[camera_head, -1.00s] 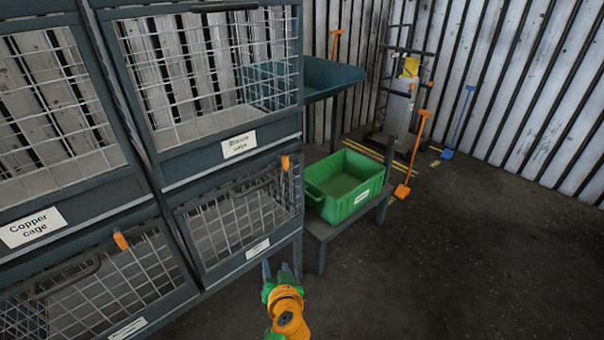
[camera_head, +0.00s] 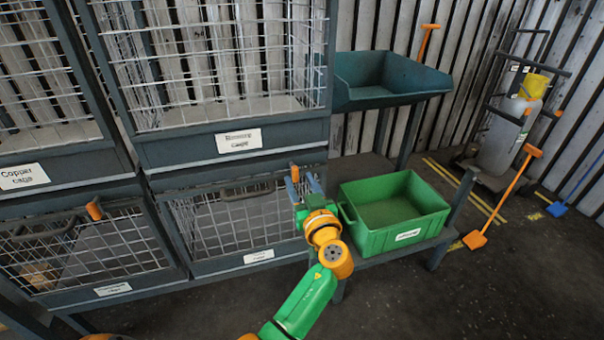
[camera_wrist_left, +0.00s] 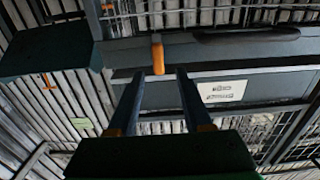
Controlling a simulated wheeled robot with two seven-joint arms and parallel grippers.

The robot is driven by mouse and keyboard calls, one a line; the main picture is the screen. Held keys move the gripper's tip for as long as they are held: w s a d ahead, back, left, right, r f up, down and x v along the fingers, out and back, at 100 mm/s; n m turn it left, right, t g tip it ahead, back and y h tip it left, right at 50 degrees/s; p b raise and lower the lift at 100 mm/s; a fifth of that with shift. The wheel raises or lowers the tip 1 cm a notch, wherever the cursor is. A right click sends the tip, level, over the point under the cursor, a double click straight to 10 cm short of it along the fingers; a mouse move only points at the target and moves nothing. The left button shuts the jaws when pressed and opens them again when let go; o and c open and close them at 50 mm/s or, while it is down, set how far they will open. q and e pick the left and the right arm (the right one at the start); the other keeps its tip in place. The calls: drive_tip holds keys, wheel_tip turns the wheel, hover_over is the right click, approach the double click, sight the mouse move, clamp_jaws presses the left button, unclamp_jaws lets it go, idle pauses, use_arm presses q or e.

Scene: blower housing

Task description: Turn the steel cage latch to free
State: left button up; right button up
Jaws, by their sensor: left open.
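The lower right cage (camera_head: 225,215) has an orange latch (camera_head: 294,172) at its top right corner. Its label (camera_head: 258,256) is too blurred to read, so I cannot tell if it is the steel cage. My left gripper (camera_head: 306,184) is at that corner, open, with its fingers up beside the latch. In the left wrist view the orange latch (camera_wrist_left: 158,55) stands just beyond the open fingertips (camera_wrist_left: 160,76), in line with the gap between them. It looks untouched, lengthwise along the fingers. My right gripper is not in view.
The lower left cage (camera_head: 100,250) has its own orange latch (camera_head: 95,208). Two more cages stand above. A green bin (camera_head: 395,230) on a low bench is close right of my left gripper. A dark blue tray (camera_head: 385,80) stands behind it.

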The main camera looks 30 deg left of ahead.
sight(293, 170)
use_arm(q)
drive_tip(key=x, duration=0.2)
drive_tip(key=shift+w+a, duration=0.25)
drive_tip(key=shift+w, duration=0.05)
clamp_jaws()
drive_tip(key=shift+f+m, duration=0.1)
drive_tip(key=shift+m, duration=0.3)
drive_tip(key=m+b, duration=0.1)
drive_tip(key=m, duration=0.5)
drive_tip(key=shift+m, duration=0.4)
drive_tip(key=m+p, duration=0.1)
drive_tip(key=m, duration=0.4)
drive_tip(key=shift+w+d, duration=0.1)
drive_tip(key=m+p, duration=0.1)
drive_tip(key=m, duration=0.4)
drive_tip(key=shift+f+p, duration=0.15)
drive_tip(key=shift+p, duration=0.2)
drive_tip(key=shift+m, duration=0.3)
